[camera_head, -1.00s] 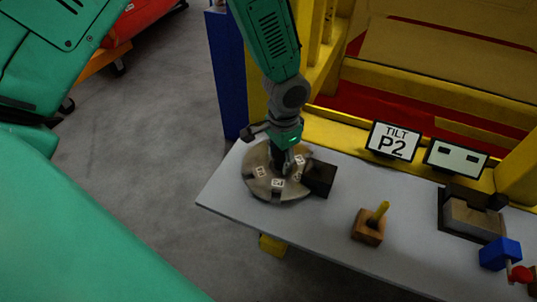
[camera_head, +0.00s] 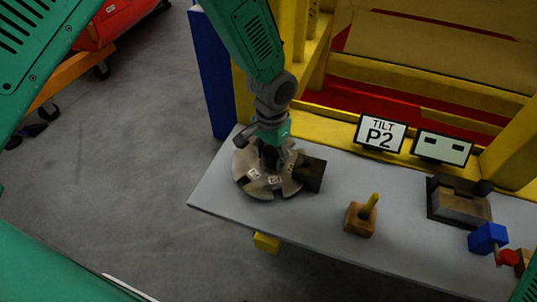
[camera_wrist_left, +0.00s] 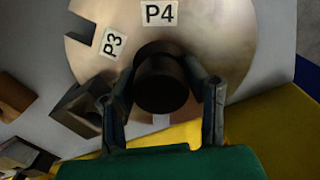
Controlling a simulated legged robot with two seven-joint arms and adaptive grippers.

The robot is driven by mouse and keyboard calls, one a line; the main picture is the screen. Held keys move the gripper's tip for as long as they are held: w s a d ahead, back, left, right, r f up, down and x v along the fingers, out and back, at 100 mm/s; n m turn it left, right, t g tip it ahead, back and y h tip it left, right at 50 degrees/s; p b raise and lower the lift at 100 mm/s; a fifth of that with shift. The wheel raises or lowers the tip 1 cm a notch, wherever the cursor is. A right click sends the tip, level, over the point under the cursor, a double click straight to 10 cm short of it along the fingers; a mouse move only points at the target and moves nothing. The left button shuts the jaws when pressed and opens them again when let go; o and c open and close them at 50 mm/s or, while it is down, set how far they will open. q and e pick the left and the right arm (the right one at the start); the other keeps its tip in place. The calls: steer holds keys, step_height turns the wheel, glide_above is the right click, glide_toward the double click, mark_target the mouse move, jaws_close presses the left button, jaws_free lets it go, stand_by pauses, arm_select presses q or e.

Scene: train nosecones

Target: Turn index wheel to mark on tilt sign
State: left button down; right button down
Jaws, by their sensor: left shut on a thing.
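The index wheel (camera_head: 245,161) is a round, tan-grey disc with notches and white labels, lying flat at the table's left end. In the left wrist view the wheel (camera_wrist_left: 222,42) shows labels P4 and P3 and a square notch. My left gripper (camera_head: 268,155) reaches down onto its centre from above. Its fingers (camera_wrist_left: 163,97) are shut on the dark round knob (camera_wrist_left: 160,72), one on each side. The tilt sign (camera_head: 381,133) stands at the back and reads "TILT P2". A dark block (camera_head: 311,173) sits at the wheel's right edge. My right gripper is out of view.
A second sign (camera_head: 443,147) with two dark rectangles stands right of the tilt sign. A wooden block with a yellow peg (camera_head: 361,219), a dark-framed metal block (camera_head: 460,203) and a blue block with a red knob (camera_head: 488,238) stand on the table (camera_head: 300,222). A yellow frame (camera_head: 430,70) rises behind.

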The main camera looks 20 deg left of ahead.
mark_target(274, 149)
arm_select(q)
steer(key=c, duration=1.1)
jaws_free()
steer(key=shift+w+d+r, duration=0.1)
steer(key=shift+w+r, duration=0.2)
steer(key=shift+w, duration=0.25)
steer(key=shift+c, duration=0.2)
steer(key=shift+o, duration=1.2)
steer(key=shift+d+f, duration=0.1)
steer(key=shift+f, duration=0.1)
steer(key=shift+s+r, duration=0.1)
steer(key=shift+r, duration=0.15)
step_height(274, 149, up, 11)
steer(key=shift+r, duration=0.2)
steer(key=shift+f, duration=0.1)
